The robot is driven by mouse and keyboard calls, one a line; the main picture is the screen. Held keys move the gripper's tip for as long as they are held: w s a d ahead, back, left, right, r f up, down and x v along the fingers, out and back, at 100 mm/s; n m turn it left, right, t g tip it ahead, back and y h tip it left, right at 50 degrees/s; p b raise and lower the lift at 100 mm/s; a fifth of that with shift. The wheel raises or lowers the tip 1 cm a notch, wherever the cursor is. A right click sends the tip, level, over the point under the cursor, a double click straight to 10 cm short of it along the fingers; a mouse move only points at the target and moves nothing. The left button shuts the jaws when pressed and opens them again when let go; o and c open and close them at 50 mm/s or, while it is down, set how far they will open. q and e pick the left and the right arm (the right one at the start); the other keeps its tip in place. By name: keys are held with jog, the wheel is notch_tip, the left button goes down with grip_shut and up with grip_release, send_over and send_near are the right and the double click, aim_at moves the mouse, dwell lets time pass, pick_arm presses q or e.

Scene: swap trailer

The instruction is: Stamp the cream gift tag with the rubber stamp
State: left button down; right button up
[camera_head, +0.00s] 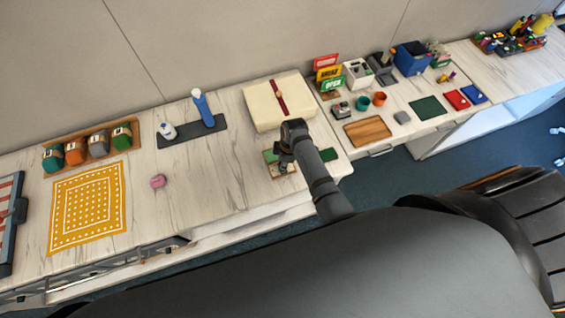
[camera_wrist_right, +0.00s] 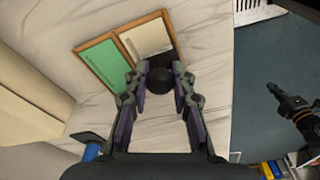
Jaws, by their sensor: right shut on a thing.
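My right gripper (camera_wrist_right: 160,92) is shut on the rubber stamp (camera_wrist_right: 160,79), which shows as a round black knob between the fingers. In the head view the same gripper (camera_head: 284,160) is over the small wooden tray near the counter's front edge. The cream gift tag (camera_wrist_right: 147,38) lies in one bay of the tray, and a green pad (camera_wrist_right: 103,65) lies in the bay beside it.
A cream box with a red ribbon (camera_head: 262,112) stands behind the tray. A yellow cloth (camera_head: 88,205) lies farther left. A wooden board (camera_head: 367,131) lies to the right.

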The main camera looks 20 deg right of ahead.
jog(key=shift+w+r, duration=0.1)
jog(key=shift+r, duration=3.35)
